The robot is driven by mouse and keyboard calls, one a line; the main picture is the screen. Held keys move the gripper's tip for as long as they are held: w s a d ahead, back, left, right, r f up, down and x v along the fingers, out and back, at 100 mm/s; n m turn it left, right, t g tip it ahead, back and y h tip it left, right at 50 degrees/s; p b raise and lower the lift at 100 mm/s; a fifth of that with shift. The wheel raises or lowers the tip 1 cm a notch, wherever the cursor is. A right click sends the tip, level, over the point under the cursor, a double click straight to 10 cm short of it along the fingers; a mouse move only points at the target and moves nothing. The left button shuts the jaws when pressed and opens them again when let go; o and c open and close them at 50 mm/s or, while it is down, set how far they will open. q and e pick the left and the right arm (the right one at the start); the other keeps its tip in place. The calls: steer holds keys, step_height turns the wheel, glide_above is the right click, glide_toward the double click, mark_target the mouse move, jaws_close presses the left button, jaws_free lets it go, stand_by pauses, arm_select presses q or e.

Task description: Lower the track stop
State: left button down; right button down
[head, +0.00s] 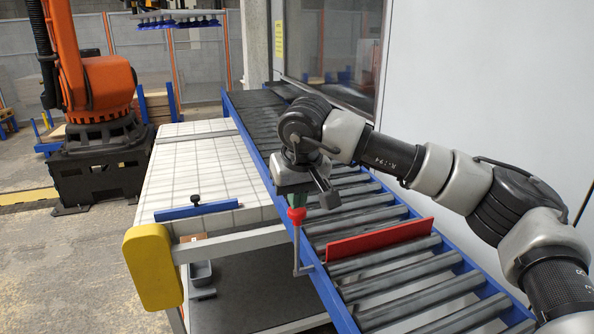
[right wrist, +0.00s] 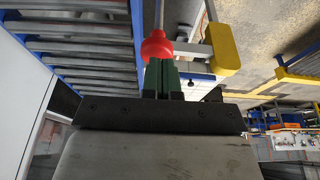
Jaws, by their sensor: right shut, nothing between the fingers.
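The track stop is a red plate (head: 380,241) standing up across the grey rollers of the conveyor in the head view. A crank lever with a red knob (head: 297,215) rises beside the conveyor's near blue rail; its grey rod (head: 297,248) stands about upright. My right gripper (head: 297,200) is right at the knob, with its green fingers pointing down at it. In the right wrist view the fingers (right wrist: 161,76) are together and the red knob (right wrist: 157,46) is just beyond their tips. Whether they touch is hard to tell. My left gripper is not in view.
The blue-railed roller conveyor (head: 414,277) runs from front right to the back. A white gridded table (head: 205,175) with a blue bar (head: 197,211) and a yellow end guard (head: 152,266) lies left of it. An orange robot (head: 107,82) stands farther left. The rollers around the plate are clear.

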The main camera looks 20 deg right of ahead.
mark_target(297, 218)
steer(key=shift+f, duration=0.45)
step_height(297, 218, down, 5)
steer(key=b, duration=0.4)
steer(key=shift+f, duration=0.1)
steer(key=shift+s, duration=0.1)
steer(key=shift+a, duration=0.1)
